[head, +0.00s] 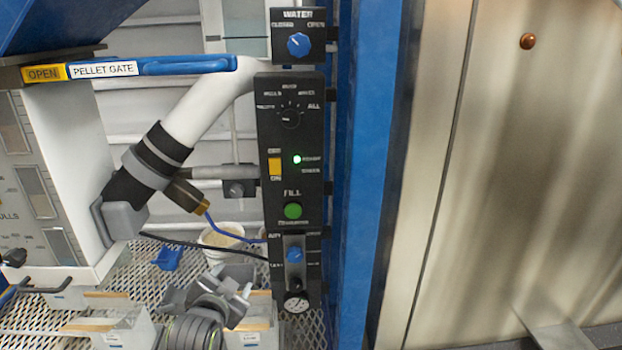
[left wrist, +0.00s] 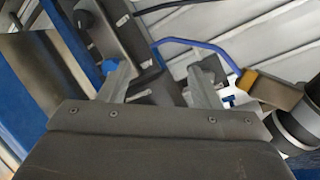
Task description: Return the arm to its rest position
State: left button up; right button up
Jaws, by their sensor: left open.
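My left gripper (head: 236,283) is in the lower middle of the head view, in front of the mesh floor and just left of the gauge at the foot of the control panel (head: 274,140). In the left wrist view its two fingers (left wrist: 160,82) stand apart with nothing held between them. The gripper appears apart from the panel, though depth is hard to judge. My right gripper is in neither view.
A blue pellet gate handle (head: 190,65) extends at upper left. A white bucket (head: 222,236) stands behind my left gripper. A blue post (head: 360,180) rises right of the panel, beside a large metal wall (head: 520,150). Boxed blocks (head: 110,328) lie at lower left.

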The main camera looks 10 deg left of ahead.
pick_arm(q)
jog(key=s+a+f+n+g, duration=0.2)
jog(key=s+f+g, duration=0.1)
jog(key=s+f, duration=0.4)
jog(key=s+a+f+n+g, duration=0.2)
jog(key=s+a+f, duration=0.15)
jog(key=s, duration=0.55)
jog(key=s+f+n+g+y, duration=0.1)
jog(key=s+f+n+g, duration=0.15)
jog(key=s, duration=0.75)
jog(key=s+f+n+g, duration=0.1)
jog(key=s+f+g, duration=0.15)
jog(key=s, duration=0.75)
notch_tip(320, 180, down, 23)
jog(key=a+g+p, duration=0.1)
jog(key=a+g, duration=0.1)
jog(key=s+d+f+g+p, duration=0.1)
jog(key=s+f, duration=1.3)
jog(key=s, duration=0.1)
jog(key=shift+f+h, duration=0.35)
jog(key=shift+h, duration=0.05)
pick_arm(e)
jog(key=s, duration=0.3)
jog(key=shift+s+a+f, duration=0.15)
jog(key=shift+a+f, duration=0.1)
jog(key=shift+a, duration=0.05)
